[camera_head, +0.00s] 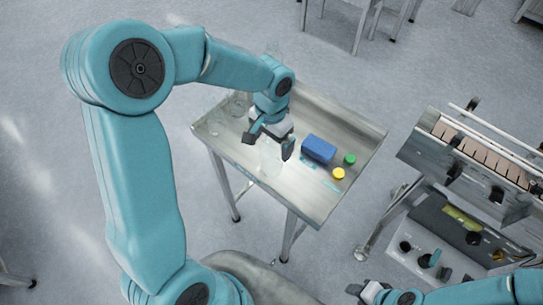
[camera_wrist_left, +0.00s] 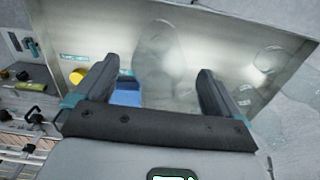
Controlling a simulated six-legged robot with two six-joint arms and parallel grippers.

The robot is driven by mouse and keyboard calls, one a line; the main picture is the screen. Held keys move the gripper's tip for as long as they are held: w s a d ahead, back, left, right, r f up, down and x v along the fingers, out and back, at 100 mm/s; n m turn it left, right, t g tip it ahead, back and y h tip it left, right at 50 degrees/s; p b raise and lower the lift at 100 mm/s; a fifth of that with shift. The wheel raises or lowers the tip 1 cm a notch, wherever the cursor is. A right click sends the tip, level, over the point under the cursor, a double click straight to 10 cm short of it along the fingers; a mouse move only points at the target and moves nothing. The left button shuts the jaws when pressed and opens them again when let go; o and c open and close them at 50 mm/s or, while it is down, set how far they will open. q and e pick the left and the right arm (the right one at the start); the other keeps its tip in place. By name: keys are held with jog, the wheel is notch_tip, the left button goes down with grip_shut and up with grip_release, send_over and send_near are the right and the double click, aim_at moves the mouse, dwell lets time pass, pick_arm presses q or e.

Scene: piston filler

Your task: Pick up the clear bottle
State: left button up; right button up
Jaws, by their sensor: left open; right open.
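A clear bottle (camera_head: 270,161) is on the metal tray table (camera_head: 335,120), faint and see-through, just below my left gripper (camera_head: 269,145). In the left wrist view, the clear bottle (camera_wrist_left: 158,48) shows between and beyond the two fingers of my left gripper (camera_wrist_left: 156,72). That gripper is open, with a wide gap between its fingers, and nothing is clamped. I cannot tell whether the bottle reaches in between the fingers. My right gripper (camera_head: 367,291) is open and empty at the lower edge of the head view, away from the table.
A blue block (camera_head: 318,149), a green cap (camera_head: 349,159) and a yellow cap (camera_head: 338,174) lie right of the bottle. More clear bottles (camera_head: 238,101) stand at the table's left. The table has raised edges. A conveyor machine (camera_head: 470,160) stands to the right.

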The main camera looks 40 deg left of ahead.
pick_arm(q)
jog(key=shift+s+d+r, duration=0.1)
jog(key=shift+s+d, duration=0.05)
jog(key=shift+s, duration=0.15)
jog(key=shift+w, duration=0.25)
jog(key=c, duration=1.4)
jog(key=shift+s, duration=0.15)
